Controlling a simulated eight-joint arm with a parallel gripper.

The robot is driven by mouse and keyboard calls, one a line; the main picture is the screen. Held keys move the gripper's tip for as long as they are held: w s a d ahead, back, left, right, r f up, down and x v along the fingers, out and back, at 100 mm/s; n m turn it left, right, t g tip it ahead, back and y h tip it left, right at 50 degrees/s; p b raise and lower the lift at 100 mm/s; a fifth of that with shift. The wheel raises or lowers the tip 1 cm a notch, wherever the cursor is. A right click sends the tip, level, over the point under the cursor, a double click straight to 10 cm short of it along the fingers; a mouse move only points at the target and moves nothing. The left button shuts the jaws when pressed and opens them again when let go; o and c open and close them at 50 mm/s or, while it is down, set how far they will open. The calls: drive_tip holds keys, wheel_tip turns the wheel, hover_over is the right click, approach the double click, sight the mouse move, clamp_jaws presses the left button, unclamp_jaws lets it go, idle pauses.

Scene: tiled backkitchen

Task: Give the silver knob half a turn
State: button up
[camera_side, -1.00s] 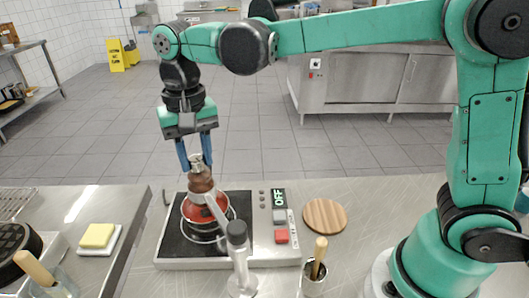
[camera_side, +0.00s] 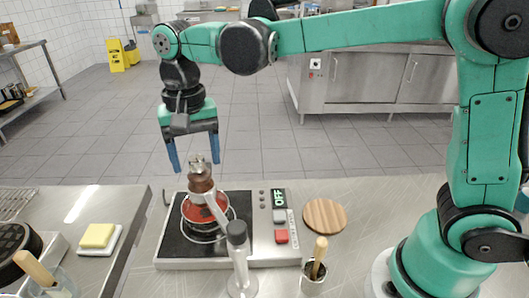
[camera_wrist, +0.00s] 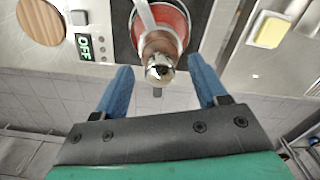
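My gripper (camera_side: 195,164) points down over the vessel. Its blue fingers are spread wide, one on either side of the knob, with a visible gap to each in the wrist view (camera_wrist: 160,66). Nothing is held.
The hotplate has an OFF display (camera_side: 279,198) and a red button (camera_side: 281,237). A round wooden board (camera_side: 324,216) and a cup with a wooden-handled tool (camera_side: 314,284) are right. A yellow sponge (camera_side: 97,235) lies left.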

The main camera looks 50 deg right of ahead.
sight(196, 157)
drive_tip(key=shift+r, duration=0.1)
drive_tip(key=shift+r, duration=2.75)
drive_tip(key=s+d+f+n+t, duration=0.5)
drive_tip(key=s+d+f+t, duration=0.2)
drive_tip(key=d, duration=0.4)
drive_tip(key=shift+s+d+f, duration=0.2)
drive_tip(key=shift+s+d, duration=0.1)
drive_tip(key=shift+s, duration=0.55)
